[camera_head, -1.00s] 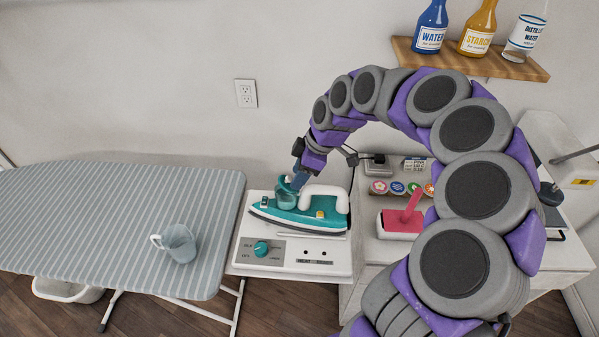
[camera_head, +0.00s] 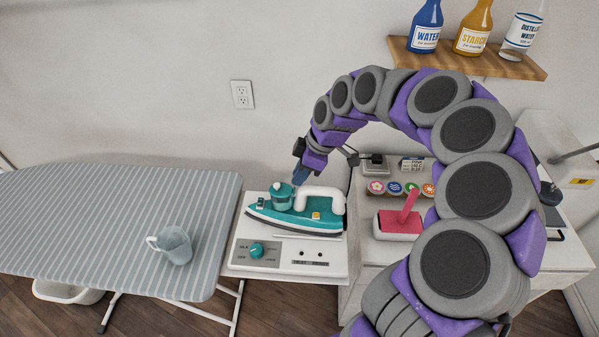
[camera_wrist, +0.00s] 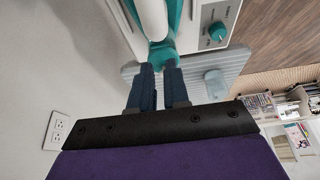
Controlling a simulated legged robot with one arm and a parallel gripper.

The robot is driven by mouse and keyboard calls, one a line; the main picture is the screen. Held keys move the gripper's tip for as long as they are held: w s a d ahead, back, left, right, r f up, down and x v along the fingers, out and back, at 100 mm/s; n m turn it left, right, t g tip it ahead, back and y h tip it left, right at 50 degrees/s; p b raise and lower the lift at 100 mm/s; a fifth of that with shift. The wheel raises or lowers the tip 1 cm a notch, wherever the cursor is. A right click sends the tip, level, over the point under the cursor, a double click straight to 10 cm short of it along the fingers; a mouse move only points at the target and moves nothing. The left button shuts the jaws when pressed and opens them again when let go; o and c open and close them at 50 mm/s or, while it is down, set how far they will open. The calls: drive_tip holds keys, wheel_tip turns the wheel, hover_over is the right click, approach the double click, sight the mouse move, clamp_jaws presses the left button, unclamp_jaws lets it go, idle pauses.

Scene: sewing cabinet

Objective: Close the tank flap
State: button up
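The teal and white iron (camera_head: 288,217) rests on a white station with its handle to the right. Its round teal water tank (camera_head: 283,194) is at the left end of the body. A teal flap (camera_head: 281,187) appears to lie flat across the tank's top. My gripper (camera_head: 299,178) is just above and right of the tank. In the wrist view my gripper (camera_wrist: 160,67) has its two dark blue fingers a narrow gap apart, with nothing seen held between them. Their tips are at the teal part of the iron (camera_wrist: 162,54); contact cannot be told.
A clear measuring cup (camera_head: 176,246) stands on the striped ironing board (camera_head: 80,215) to the left. The station's dial (camera_head: 256,250) is in front of the iron. A pink-handled tool (camera_head: 400,222) stands to the right. Bottles sit on a wall shelf (camera_head: 480,60).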

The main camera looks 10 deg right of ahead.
drive_tip(key=shift+o, duration=1.4)
drive_tip(key=shift+d, duration=0.2)
drive_tip(key=shift+o, duration=0.8)
drive_tip(key=shift+a, duration=0.15)
drive_tip(key=shift+o, duration=0.3)
drive_tip(key=shift+a, duration=0.4)
drive_tip(key=shift+r, duration=0.1)
drive_tip(key=p+v, duration=0.3)
drive_tip(key=v, duration=1.4)
drive_tip(key=shift+p, duration=0.35)
